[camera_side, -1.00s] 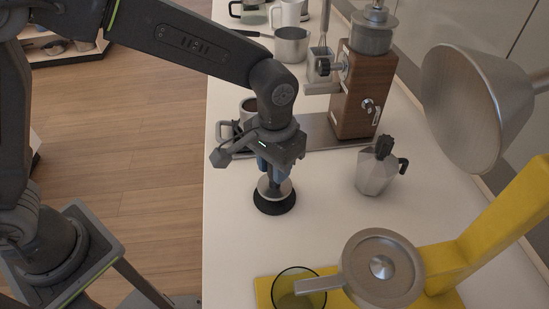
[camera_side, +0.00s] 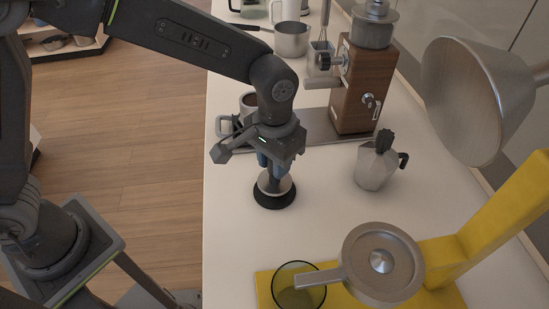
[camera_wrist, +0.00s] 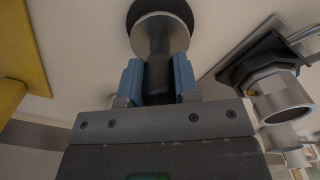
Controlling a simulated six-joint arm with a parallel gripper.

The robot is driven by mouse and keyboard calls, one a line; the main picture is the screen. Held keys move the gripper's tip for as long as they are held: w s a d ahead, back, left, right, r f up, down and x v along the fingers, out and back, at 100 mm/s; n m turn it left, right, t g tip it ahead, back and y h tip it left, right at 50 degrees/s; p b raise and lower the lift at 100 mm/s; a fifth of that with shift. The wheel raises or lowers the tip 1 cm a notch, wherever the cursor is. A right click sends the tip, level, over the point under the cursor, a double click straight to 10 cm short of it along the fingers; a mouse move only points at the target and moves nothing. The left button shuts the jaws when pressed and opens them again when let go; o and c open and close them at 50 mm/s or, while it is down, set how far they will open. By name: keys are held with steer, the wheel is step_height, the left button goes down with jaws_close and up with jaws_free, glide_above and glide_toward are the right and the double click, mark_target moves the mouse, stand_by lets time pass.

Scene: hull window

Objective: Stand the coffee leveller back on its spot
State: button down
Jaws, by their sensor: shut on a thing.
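The coffee leveller (camera_side: 275,184) is upright, with a silver base and a dark handle. It also shows in the wrist view (camera_wrist: 160,31). My gripper (camera_side: 274,163) points down with its blue fingers shut on the handle, one on each side, as the wrist view (camera_wrist: 159,82) shows. A black round spot (camera_side: 272,202) on the white counter is directly under the leveller, and its dark edge shows behind the silver base in the wrist view (camera_wrist: 160,7). Whether the base touches the black disc or hovers just above it, I cannot tell.
A moka pot (camera_side: 373,167) stands to the right, and a wood-sided coffee machine (camera_side: 357,95) stands behind. A yellow stand (camera_side: 470,240) with a lamp-like metal head and a glass (camera_side: 298,288) are in front. The counter around the leveller is clear.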

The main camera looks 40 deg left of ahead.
steer(key=shift+f, duration=0.85)
steer(key=c, duration=0.8)
jaws_free()
steer(key=shift+r, duration=0.1)
steer(key=shift+r, duration=3.95)
